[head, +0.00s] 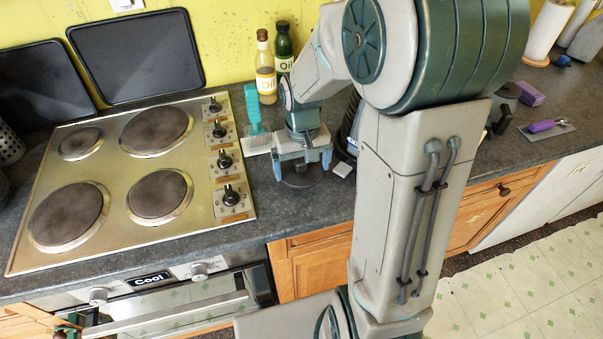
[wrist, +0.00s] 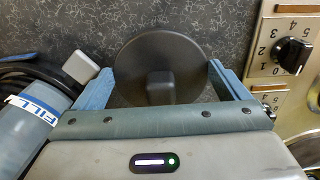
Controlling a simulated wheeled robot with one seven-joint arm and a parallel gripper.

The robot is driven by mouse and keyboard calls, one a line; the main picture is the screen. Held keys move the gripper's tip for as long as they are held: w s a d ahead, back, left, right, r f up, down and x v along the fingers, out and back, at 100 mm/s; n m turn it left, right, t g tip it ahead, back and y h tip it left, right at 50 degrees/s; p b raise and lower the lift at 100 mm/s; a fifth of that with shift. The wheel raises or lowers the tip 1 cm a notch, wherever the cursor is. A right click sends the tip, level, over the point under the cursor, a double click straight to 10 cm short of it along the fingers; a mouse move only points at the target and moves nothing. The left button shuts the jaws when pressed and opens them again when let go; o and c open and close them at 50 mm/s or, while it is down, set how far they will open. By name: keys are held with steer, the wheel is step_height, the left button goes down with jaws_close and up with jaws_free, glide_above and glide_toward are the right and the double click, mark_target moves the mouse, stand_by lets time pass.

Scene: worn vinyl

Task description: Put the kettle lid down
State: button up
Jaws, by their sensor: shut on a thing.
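The kettle lid (wrist: 158,58) is a dark round disc with a block-like knob, seen in the wrist view between the two blue fingers of my gripper (wrist: 161,70). The fingers lie at opposite sides of its rim, and my gripper is shut on it. In the head view my gripper (head: 301,168) points down over the counter right of the hob, with the lid (head: 299,181) low between its fingers. I cannot tell whether the lid touches the counter. The kettle (wrist: 38,118), with a "FILL" marking, stands left in the wrist view; my arm mostly hides it in the head view.
The hob (head: 120,185) with its knobs is left of my gripper. A teal brush (head: 254,108) and two oil bottles (head: 265,68) stand behind. A purple-handled tool (head: 546,126) lies at the far right. A strip of dark counter (head: 300,215) in front of my gripper is clear.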

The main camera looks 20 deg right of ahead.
mark_target(302, 172)
steer(key=shift+f, duration=1.95)
steer(key=shift+f, duration=0.15)
steer(key=o, duration=0.7)
